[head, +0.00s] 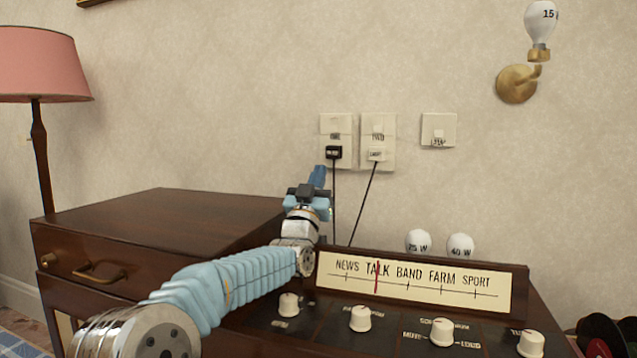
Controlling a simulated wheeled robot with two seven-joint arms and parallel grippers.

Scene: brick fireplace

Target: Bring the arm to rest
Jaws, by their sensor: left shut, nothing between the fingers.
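My left gripper (317,178) is at the end of my blue-sleeved arm, which comes in from the lower left and reaches over the cabinet. It is shut and empty, pointing up and away in front of the wall, just below and left of the black plug (334,152). I cannot tell how close it is to the wall or the cords. My right gripper does not show.
A radio (415,283) with several white knobs stands in front. Two bulbs (418,241) sit behind it. A white plug (377,154) and a switch (438,130) are on the wall. A wooden cabinet (160,220) and pink lamp (42,65) are left; a bulb sconce (518,84) is upper right.

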